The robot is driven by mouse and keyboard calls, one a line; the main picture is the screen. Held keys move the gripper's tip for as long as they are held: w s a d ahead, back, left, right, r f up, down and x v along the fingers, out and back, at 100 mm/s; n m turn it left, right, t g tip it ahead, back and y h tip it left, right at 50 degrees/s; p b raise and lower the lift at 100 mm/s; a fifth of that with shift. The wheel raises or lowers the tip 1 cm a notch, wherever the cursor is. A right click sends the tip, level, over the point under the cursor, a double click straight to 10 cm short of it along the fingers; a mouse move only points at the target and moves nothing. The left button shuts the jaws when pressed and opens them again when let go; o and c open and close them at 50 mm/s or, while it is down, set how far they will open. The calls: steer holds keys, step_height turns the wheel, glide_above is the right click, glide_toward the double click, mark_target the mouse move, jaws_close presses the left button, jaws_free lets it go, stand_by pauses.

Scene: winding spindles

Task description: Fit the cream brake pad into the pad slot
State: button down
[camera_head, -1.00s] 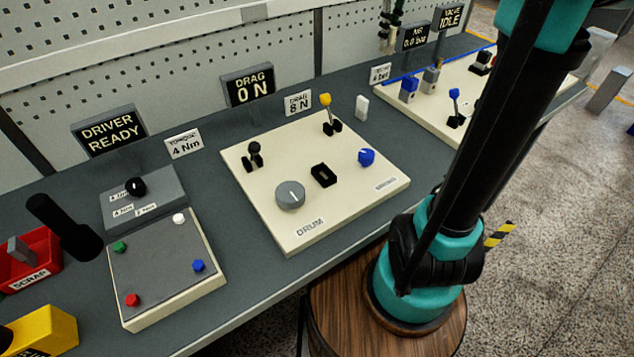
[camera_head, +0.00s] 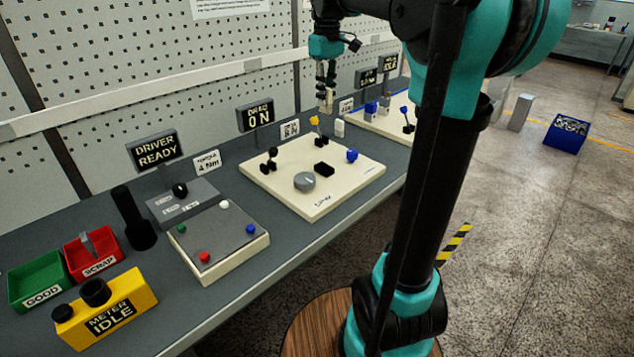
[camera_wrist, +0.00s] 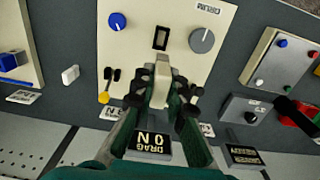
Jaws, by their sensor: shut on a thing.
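My gripper (camera_head: 327,103) is above the back of the cream drum board (camera_head: 320,208), shut on the cream brake pad (camera_wrist: 162,82). In the wrist view the pad sits between the two fingers (camera_wrist: 161,98), pointing towards the black pad slot (camera_wrist: 160,38). In the head view the pad slot (camera_head: 324,169) is a small black block in the middle of the board, in front of and below my gripper. The pad is clear of the slot in the head view. The slot looks empty in the wrist view.
The slot stands among a grey knob (camera_head: 305,181), a blue knob (camera_head: 352,155), a yellow-tipped lever (camera_head: 314,122) and a black lever (camera_head: 271,160). The "DRAG 0 N" sign (camera_head: 255,115) is at the back.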

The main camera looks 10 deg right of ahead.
mark_target(325, 112)
step_height(325, 112, down, 20)
steer(key=shift+s+r, duration=0.1)
stand_by(0.5)
steer(key=c, duration=1.5)
jaws_free()
steer(key=shift+c, duration=0.2)
step_height(325, 112, up, 12)
steer(key=shift+s, duration=0.1)
